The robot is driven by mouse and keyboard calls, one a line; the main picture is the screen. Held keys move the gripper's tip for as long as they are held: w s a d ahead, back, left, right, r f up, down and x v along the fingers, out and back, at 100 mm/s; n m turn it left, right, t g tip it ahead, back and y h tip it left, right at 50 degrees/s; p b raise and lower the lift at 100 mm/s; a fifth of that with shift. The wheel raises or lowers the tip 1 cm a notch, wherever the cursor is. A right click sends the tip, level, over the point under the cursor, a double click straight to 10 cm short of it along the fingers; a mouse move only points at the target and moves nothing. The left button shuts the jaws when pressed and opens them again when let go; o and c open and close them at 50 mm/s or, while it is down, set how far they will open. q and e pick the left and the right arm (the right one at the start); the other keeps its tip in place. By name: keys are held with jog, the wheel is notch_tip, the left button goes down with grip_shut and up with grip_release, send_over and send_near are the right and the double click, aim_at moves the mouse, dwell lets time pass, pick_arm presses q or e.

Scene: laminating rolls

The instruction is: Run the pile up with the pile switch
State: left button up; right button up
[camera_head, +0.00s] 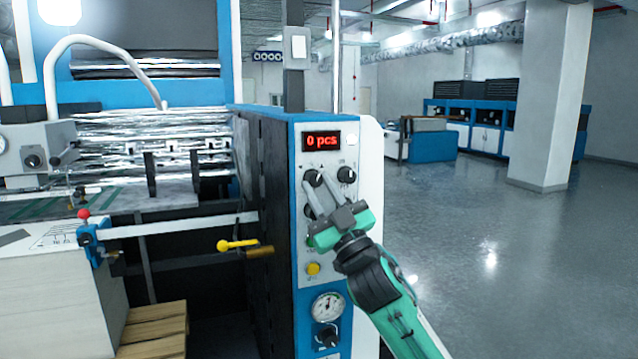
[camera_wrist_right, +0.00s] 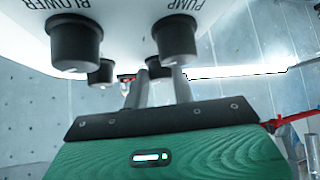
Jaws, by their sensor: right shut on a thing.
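The control panel (camera_head: 321,240) on the blue-edged machine post faces me, with several black knobs under a red display (camera_head: 321,140) reading "0 pcs". My right gripper (camera_head: 321,182) is at the upper-left knob (camera_head: 313,176), its fingers shut on it. In the right wrist view, the gripper fingers (camera_wrist_right: 158,85) reach a black knob (camera_wrist_right: 155,67) behind the nearer knobs labelled BLOWER (camera_wrist_right: 75,42) and PUMP (camera_wrist_right: 174,38). The label of the held knob cannot be read. The pile (camera_head: 50,285), a pale stack on a wooden pallet (camera_head: 155,330), stands at the left. My left gripper is out of view.
A yellow button (camera_head: 313,268) and a round gauge (camera_head: 327,307) sit lower on the panel. A yellow-handled lever (camera_head: 237,245) and a red-topped clamp (camera_head: 86,230) are left of the post. The grey floor (camera_head: 490,240) at the right is open.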

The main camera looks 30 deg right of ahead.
jog(key=n+y, duration=0.1)
jog(key=n, duration=0.1)
jog(key=n+g+y+p, duration=0.1)
jog(key=n+y, duration=0.1)
jog(key=n+g+y+p, duration=0.1)
jog(key=n+y, duration=0.1)
jog(key=shift+d+r, duration=0.25)
jog(key=shift+n+g+y+p, duration=0.3)
jog(key=shift+n+g+y, duration=0.1)
jog(key=shift+n, duration=0.2)
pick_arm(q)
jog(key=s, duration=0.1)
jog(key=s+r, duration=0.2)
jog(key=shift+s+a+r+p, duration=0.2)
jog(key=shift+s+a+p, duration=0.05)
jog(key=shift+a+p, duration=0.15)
pick_arm(e)
jog(key=shift+s+d+n+g+y, duration=0.1)
jog(key=shift+n+g+y, duration=0.4)
jog(key=shift+n, duration=0.4)
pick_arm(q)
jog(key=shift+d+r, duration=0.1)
pick_arm(e)
jog(key=o, duration=1)
